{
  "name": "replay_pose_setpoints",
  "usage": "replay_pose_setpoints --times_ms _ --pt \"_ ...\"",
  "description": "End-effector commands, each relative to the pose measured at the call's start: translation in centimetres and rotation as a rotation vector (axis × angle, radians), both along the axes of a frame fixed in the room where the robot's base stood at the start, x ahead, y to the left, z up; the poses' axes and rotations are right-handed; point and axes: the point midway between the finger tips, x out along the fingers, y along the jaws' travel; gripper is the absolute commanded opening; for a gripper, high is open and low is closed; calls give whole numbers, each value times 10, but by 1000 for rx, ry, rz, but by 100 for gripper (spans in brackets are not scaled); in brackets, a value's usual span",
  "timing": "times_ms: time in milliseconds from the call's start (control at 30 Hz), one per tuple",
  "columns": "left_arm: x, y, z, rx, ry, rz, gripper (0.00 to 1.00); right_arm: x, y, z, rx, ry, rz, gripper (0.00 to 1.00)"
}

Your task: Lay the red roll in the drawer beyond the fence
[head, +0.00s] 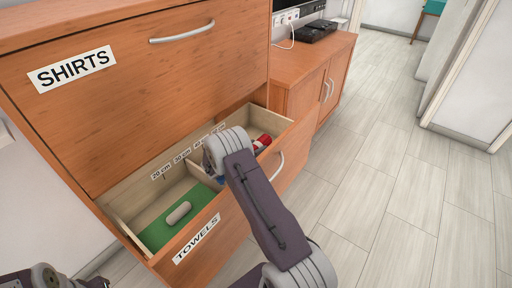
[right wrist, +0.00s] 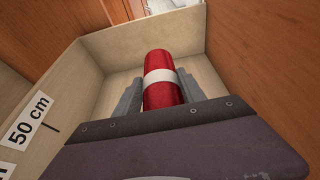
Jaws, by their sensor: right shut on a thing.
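The red roll (right wrist: 162,62) has a white band around its middle. My right gripper (right wrist: 160,92) is shut on it, one grey finger on each side, inside the end compartment of the open drawer. In the head view the red roll (head: 263,141) shows just past my right wrist, at the drawer's far right end. I cannot tell whether it touches the drawer floor. The TOWELS drawer (head: 236,222) is pulled out. The fence (head: 205,179), a pale divider, crosses it beside the green-lined compartment and is partly hidden by my right arm. My left gripper is not in view.
A beige roll (head: 179,213) lies on the green lining (head: 157,235) in the left compartment. Centimetre labels (head: 161,172) run along the drawer's back wall. The shut SHIRTS drawer (head: 150,90) is above. A low cabinet (head: 312,65) stands beyond. The floor at right is clear.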

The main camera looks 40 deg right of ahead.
Motion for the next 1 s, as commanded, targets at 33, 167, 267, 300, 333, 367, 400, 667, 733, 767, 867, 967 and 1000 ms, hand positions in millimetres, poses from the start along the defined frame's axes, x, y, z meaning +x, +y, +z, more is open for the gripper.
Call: replay_pose_setpoints --times_ms 33,167,267,300,333,367,400,667,733,767,867,967,1000 --pt "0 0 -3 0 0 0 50 0 0 -3 -1 0 0 3" --pt "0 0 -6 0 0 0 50 0 0 -7 -1 0 0 3" --pt "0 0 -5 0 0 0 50 0 0 -5 -1 0 0 3" --pt "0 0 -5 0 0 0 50 0 0 -6 0 0 0 58" --pt "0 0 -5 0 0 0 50 0 0 -6 0 0 0 66" --pt "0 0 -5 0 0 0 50 0 0 -6 0 0 0 69" --pt "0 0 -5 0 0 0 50 0 0 -6 0 0 0 69" --pt "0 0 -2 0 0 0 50 0 0 -3 0 0 0 69" --pt "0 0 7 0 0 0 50 0 0 8 -1 0 0 69" --pt "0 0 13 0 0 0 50 0 0 15 -1 -1 0 69" --pt "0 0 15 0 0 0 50 -5 24 19 -1 2 5 69" --pt "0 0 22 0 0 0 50 -13 50 28 0 2 7 69" --pt "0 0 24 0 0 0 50 -16 59 32 -1 2 6 69"
